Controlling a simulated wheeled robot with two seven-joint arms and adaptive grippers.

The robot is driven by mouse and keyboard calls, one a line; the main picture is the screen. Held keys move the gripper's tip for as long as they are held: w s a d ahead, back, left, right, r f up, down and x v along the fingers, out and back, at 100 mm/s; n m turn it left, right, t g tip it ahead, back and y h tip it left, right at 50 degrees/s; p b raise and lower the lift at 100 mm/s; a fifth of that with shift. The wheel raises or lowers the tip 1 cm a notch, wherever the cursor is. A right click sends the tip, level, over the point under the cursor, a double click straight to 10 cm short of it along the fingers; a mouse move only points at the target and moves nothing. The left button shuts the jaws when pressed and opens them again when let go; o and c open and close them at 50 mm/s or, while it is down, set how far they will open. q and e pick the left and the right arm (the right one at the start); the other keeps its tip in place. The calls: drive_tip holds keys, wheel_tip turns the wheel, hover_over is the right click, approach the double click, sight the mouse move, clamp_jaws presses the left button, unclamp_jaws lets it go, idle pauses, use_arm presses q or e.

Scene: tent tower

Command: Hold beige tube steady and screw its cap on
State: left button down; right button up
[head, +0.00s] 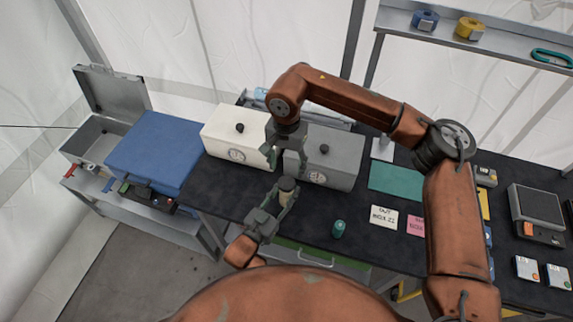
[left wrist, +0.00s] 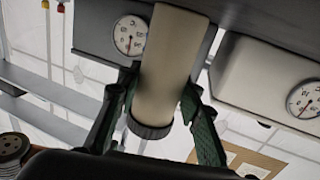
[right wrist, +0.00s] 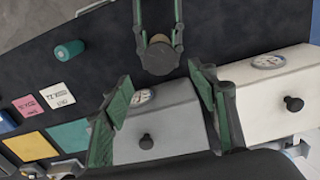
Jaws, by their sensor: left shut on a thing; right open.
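The beige tube (head: 285,198) is upright between the fingers of my left gripper (head: 278,200), above the front of the dark worktable. The left wrist view shows the tube (left wrist: 167,65) large, with a dark ribbed cap (left wrist: 152,130) on its upper end. I cannot tell how tight the cap is. My right gripper (head: 289,165) is open and empty, pointing down just above the capped end, apart from it. In the right wrist view the cap (right wrist: 159,40) lies beyond the open fingers (right wrist: 160,88).
A white box (head: 226,136) and a grey box (head: 336,155), both with gauges and knobs, stand behind the tube. A green cylinder (head: 339,228) stands to the right, near labelled cards (head: 384,217) and a teal mat (head: 396,180). A blue case (head: 152,150) is at left.

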sight(287, 183)
drive_tip(key=shift+n, duration=0.3)
drive_tip(key=shift+f, duration=0.1)
drive_tip(key=shift+f, duration=3.9)
drive_tip(key=shift+c, duration=0.2)
